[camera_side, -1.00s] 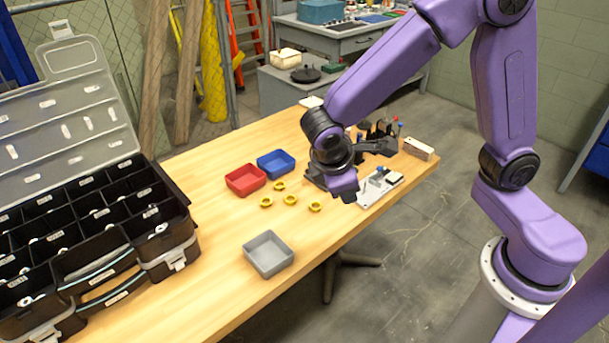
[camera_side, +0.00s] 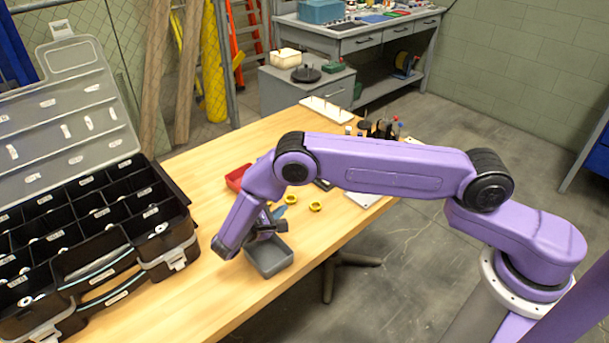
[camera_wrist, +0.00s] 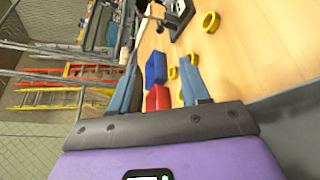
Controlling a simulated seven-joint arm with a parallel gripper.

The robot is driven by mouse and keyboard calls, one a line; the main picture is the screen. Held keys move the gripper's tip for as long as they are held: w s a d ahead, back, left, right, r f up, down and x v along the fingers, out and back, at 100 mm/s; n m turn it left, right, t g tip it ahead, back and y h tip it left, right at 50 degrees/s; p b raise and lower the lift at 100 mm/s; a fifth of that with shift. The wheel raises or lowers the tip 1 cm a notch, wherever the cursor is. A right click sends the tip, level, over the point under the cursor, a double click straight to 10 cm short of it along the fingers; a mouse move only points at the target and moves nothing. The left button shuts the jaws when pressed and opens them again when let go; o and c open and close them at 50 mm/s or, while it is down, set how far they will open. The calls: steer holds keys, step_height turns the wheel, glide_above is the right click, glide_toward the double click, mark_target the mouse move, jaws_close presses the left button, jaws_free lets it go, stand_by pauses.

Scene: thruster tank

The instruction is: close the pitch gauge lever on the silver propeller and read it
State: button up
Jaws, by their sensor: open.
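My gripper (camera_side: 273,216) is low over the table beside the grey tray, partly covered by my own wrist in the side view. In the wrist view its two blue-grey fingers (camera_wrist: 160,68) stand apart with nothing between them. A white plate (camera_side: 362,199) that held a small fixture lies at the table's right edge, mostly hidden by my arm. A dark device with a white face (camera_wrist: 180,8) shows at the top of the wrist view. I cannot make out a silver propeller or a gauge lever in these frames.
Yellow rings (camera_side: 316,207) lie near the grey tray (camera_side: 270,262). A red tray (camera_side: 236,177) is partly hidden; a blue tray (camera_wrist: 156,68) shows in the wrist view. An open black organiser case (camera_side: 95,235) fills the left. A white pegged board (camera_side: 326,109) is at the back.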

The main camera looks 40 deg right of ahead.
steer(key=x, duration=1.7)
steer(key=shift+w+d, duration=0.1)
steer(key=shift+d, duration=0.2)
jaws_close()
